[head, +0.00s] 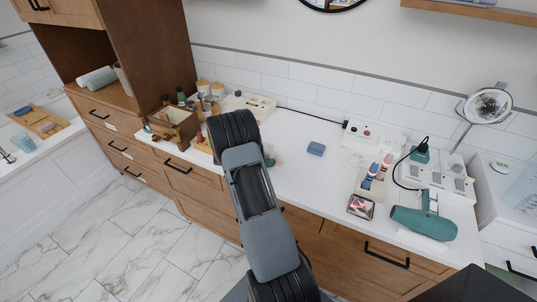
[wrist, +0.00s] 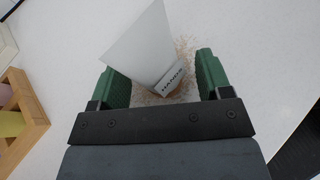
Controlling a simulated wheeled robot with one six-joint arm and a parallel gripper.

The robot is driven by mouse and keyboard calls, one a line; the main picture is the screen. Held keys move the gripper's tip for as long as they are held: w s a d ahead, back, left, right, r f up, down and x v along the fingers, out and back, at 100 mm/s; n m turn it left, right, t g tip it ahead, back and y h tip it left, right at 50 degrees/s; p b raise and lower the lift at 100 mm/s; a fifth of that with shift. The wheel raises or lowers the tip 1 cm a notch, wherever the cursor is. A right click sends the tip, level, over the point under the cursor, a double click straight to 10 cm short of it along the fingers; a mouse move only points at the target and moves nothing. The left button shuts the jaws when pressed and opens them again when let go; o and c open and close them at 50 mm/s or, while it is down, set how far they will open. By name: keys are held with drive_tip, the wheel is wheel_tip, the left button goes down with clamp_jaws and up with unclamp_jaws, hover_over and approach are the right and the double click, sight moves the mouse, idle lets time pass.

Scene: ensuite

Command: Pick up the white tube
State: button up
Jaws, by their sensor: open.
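The white tube (wrist: 142,50) is in the wrist view, a flared shape with a dark-lettered label reading "HANDS" and a brownish end near the gripper. My gripper (wrist: 160,66) is open, with one green finger to the left of the tube and one to the right. Gaps show between the tube and both fingers, wider on the right. In the head view my arm hides the tube, and only a bit of a green finger (head: 269,161) shows beside the arm.
A wooden tray (wrist: 38,118) with yellow and pink items is left in the wrist view. The wooden box (head: 172,126) stands left of my arm.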

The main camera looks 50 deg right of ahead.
drive_tip(key=shift+s+d+f, duration=0.2)
drive_tip(key=shift+d, duration=0.25)
drive_tip(key=shift+c, duration=0.2)
drive_tip(key=c, duration=1.1)
